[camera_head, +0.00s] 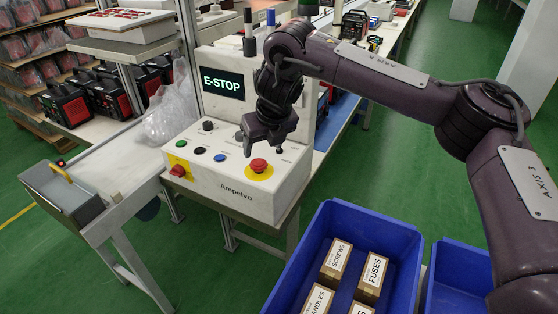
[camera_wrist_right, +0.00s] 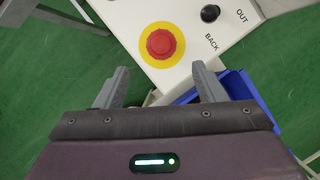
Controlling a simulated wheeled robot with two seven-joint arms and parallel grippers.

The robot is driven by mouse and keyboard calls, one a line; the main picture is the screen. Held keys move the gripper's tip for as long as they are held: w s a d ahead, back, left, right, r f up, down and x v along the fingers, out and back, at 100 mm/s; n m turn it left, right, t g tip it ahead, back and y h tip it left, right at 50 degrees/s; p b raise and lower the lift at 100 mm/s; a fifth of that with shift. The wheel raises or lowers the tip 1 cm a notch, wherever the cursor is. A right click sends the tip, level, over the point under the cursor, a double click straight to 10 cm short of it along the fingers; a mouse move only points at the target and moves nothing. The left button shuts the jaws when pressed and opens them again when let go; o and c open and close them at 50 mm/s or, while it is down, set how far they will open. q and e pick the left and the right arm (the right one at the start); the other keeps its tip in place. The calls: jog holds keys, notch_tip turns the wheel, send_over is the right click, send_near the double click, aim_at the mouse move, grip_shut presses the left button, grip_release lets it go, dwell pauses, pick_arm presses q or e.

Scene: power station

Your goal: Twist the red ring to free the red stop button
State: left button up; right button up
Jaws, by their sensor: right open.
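The red stop button (camera_head: 258,165) sits on a yellow disc on the sloped top of the white control box (camera_head: 236,200), at its right front corner. In the right wrist view the button (camera_wrist_right: 161,44) shows as a red cap with a red ring around it on the yellow disc. My right gripper (camera_head: 265,148) hangs just above the button in the head view. Its two fingers (camera_wrist_right: 158,88) are apart and empty, and the button lies beyond the fingertips, not between them. The screen on the box reads E-STOP. My left gripper is in neither view.
A red rotary switch (camera_head: 178,171) and several small knobs and buttons share the panel. Below right stands a blue bin (camera_head: 405,240) with labelled boxes. A clear plastic bag (camera_head: 172,112) lies left of the control box. Open green floor shows at the left.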

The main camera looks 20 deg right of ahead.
aim_at(259, 163)
jog(key=p+x, duration=0.1)
jog(key=x, duration=0.5)
jog(key=shift+w, duration=0.1)
jog(key=shift+w+f, duration=0.25)
jog(key=shift+f, duration=0.35)
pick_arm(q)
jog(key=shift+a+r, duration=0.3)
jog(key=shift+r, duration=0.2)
pick_arm(e)
jog(key=shift+f, duration=0.1)
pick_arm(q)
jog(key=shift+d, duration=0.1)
pick_arm(e)
jog(key=shift+c, duration=0.8)
jog(key=c, duration=0.8)
